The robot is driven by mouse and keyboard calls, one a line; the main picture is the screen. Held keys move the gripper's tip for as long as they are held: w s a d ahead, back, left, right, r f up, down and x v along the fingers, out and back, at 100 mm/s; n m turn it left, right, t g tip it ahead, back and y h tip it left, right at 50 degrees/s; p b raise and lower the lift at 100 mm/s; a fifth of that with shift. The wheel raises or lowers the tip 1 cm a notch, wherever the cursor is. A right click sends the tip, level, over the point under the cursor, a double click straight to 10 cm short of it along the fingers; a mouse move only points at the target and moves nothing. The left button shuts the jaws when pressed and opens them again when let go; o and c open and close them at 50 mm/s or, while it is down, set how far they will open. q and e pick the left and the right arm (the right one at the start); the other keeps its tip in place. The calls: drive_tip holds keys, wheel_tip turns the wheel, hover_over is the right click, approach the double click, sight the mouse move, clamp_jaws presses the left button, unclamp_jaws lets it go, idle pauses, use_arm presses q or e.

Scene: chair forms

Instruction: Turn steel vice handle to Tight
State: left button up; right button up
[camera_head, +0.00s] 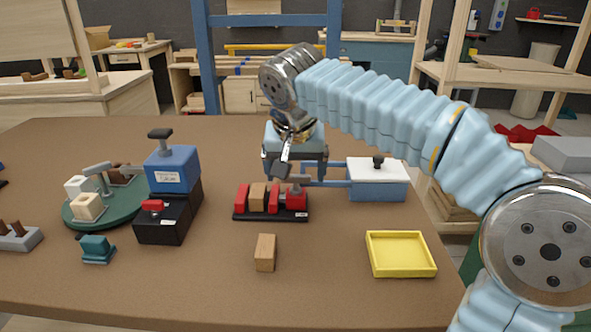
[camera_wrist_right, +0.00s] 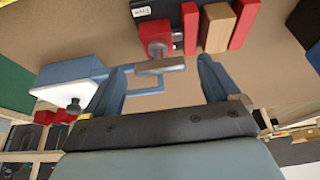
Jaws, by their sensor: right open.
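The red vice (camera_head: 295,198) stands on a black base near the middle of the table, with a wooden block (camera_head: 257,195) between its red jaws. Its steel handle (camera_wrist_right: 160,67) is a short grey bar at the vice's right end, lying roughly crosswise in the right wrist view. My right gripper (camera_head: 296,170) is above the vice's right end, partly hiding it in the head view. In the right wrist view its open fingers (camera_wrist_right: 163,70) stand on either side of the handle, with gaps to both. A white label (camera_wrist_right: 141,11) on the base is too small to read. My left gripper is not in view.
A blue box with a white knobbed lid (camera_head: 368,168) and a blue side frame stands close right of the vice. A loose wooden block (camera_head: 265,252) and a yellow tray (camera_head: 400,254) are nearer. A black-and-blue lever box (camera_head: 170,195) and green turntable (camera_head: 125,210) stand left.

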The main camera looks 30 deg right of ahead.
drive_tip(key=shift+f, duration=0.25)
drive_tip(key=c, duration=1.1)
drive_tip(key=shift+o, duration=0.2)
drive_tip(key=shift+d, duration=0.1)
